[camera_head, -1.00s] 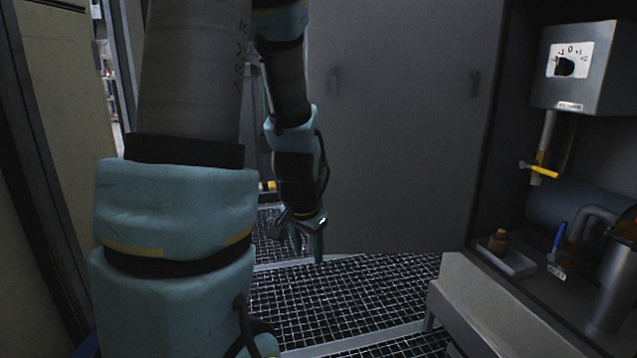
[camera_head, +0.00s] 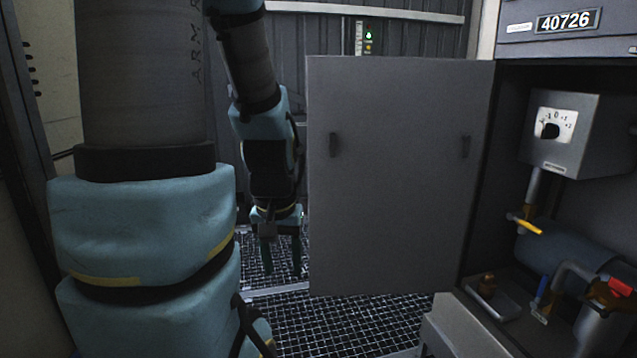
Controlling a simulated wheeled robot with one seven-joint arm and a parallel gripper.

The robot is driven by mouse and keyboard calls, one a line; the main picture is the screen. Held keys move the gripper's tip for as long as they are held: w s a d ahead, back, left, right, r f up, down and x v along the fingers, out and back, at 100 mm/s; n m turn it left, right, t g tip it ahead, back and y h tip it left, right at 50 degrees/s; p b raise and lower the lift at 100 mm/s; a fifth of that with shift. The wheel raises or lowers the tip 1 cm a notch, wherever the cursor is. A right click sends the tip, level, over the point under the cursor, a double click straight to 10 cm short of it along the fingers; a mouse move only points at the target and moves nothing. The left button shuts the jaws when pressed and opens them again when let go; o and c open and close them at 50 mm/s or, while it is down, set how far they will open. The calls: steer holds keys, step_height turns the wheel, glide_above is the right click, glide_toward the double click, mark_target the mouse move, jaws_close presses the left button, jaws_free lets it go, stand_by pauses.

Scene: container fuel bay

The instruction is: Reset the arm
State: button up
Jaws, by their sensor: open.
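My arm hangs at the left in the head view, with its large teal and grey links in front. My gripper (camera_head: 283,258) points down over the grated floor, left of the open grey cabinet door. Its two fingers are apart with nothing between them. It touches nothing that I can see.
The grey door (camera_head: 400,180) stands open beside my gripper. The grating (camera_head: 350,325) looks clear.

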step_height(320, 180, up, 25)
steer(key=p, duration=2.2)
